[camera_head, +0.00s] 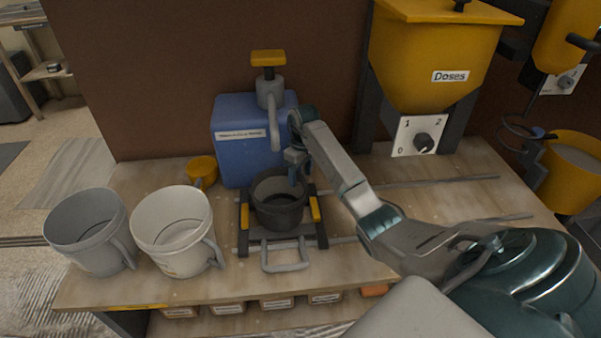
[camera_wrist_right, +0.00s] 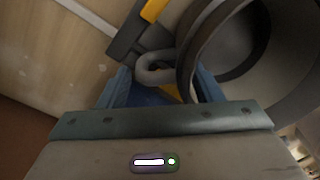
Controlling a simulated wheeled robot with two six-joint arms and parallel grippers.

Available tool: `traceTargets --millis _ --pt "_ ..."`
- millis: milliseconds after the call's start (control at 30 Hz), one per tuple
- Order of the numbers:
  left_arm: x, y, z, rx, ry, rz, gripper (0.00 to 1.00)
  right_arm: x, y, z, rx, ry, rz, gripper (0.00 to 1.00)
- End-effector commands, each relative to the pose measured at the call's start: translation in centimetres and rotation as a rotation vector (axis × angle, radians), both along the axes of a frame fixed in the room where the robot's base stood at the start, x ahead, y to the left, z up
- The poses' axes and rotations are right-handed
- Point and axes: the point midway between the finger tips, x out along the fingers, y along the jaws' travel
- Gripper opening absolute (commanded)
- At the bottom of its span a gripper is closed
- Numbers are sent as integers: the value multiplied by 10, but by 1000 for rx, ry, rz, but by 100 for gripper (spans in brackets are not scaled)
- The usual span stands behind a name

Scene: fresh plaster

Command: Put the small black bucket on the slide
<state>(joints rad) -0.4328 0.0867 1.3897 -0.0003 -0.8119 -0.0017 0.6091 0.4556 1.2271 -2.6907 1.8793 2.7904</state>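The small black bucket (camera_head: 279,215) stands upright between the yellow-topped side bars of the slide (camera_head: 242,243), a dark frame with a grey front pull handle. It appears to rest on the slide; its underside is hidden. My right gripper (camera_head: 297,168) is at the bucket's back rim. In the right wrist view the bucket (camera_wrist_right: 262,75) fills the upper right. The fingers of my right gripper (camera_wrist_right: 163,92) are spread apart, with the bucket's looped handle (camera_wrist_right: 145,70) between them and a gap visible. My left gripper is out of view.
Two larger buckets, grey (camera_head: 90,240) and white (camera_head: 175,235), stand to the left on the wooden bench (camera_head: 340,262). A blue container (camera_head: 232,150) with a pump stands behind. A yellow hopper (camera_head: 430,60) is at the back right.

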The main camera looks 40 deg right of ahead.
Motion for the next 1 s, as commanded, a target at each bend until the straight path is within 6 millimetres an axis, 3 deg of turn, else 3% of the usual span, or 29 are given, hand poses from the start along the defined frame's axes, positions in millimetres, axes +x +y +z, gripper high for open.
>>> traceTargets --millis 67,467,633,767,833,1000 --pt "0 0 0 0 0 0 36 0 0 0 0 0 0 76" --pt "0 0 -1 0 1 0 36 0 0 7 0 -1 0 76" --pt "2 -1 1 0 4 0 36 1 -3 33 -2 -4 -1 76" --pt "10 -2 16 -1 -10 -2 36 1 -3 57 0 -1 0 76" --pt "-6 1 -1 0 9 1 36 0 -4 64 0 0 0 76" --pt "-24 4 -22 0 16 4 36 1 -5 80 0 0 0 76"
